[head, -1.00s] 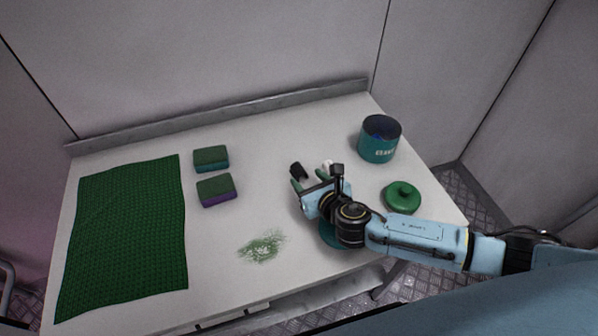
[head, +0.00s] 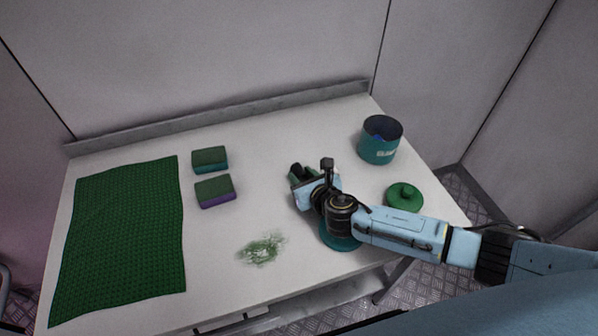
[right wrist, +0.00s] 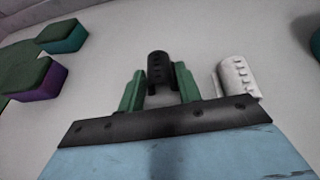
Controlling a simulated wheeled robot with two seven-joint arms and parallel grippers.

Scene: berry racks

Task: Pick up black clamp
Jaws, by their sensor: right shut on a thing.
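The black clamp (right wrist: 158,66) stands out between the green fingers of my right gripper (right wrist: 158,82) in the right wrist view. The fingers are shut on it from both sides. In the head view, the black clamp (head: 295,169) shows only in part at the tip of my right gripper (head: 302,174), low over the table or on it. A white clamp (right wrist: 237,77) lies just to the right of the right finger in the wrist view. My arm hides it in the head view. My left gripper is not in view.
Two sponges (head: 210,158) (head: 215,190) and a green mat (head: 120,240) lie to the left. A green stain (head: 262,249) is on the table (head: 260,145). A teal canister (head: 380,142) and a green lid (head: 404,196) are to the right. A teal round thing (head: 340,243) sits partly under my arm.

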